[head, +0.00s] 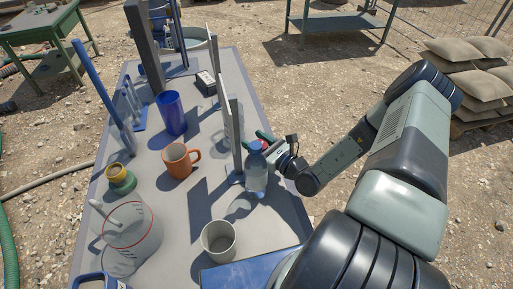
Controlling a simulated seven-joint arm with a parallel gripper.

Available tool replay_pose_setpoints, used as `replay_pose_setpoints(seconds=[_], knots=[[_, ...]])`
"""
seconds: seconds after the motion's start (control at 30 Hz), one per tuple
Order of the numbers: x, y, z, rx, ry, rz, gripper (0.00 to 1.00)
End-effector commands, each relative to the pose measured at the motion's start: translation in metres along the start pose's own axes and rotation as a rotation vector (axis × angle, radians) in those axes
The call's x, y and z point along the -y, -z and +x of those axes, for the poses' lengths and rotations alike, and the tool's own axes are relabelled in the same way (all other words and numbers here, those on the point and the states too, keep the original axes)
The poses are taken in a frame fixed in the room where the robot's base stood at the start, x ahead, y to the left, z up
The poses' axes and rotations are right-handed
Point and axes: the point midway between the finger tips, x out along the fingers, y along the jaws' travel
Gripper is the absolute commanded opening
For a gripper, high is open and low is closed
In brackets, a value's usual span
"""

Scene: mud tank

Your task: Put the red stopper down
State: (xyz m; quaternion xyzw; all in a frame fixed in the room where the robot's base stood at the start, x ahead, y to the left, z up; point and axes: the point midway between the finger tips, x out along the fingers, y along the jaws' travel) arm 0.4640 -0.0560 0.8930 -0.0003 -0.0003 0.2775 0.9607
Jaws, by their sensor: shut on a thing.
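The red stopper (264,146) shows as a small patch of red between the fingers of my gripper (266,143), which is shut on it. The fingers hide most of the stopper. My gripper reaches in from the right over the right edge of the grey table (187,222). A clear bluish bottle (256,174) stands upright just below and in front of my gripper. I cannot tell whether the stopper touches the bottle.
Tall upright panels (235,135) stand close left of my gripper. An orange mug (178,160), a blue cup (171,113), a whitish cup (218,241) and a clear beaker (133,225) stand on the table. A blue case (240,273) lies at the near edge. Some bare tabletop shows between them.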

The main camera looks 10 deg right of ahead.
Motion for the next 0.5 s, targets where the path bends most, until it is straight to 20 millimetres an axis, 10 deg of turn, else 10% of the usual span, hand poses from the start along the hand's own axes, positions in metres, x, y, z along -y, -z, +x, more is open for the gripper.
replay_pose_setpoints(seconds=[0.5], knots=[[0.0,0.029,0.0,0.0,0.0,0.0,0.22]])
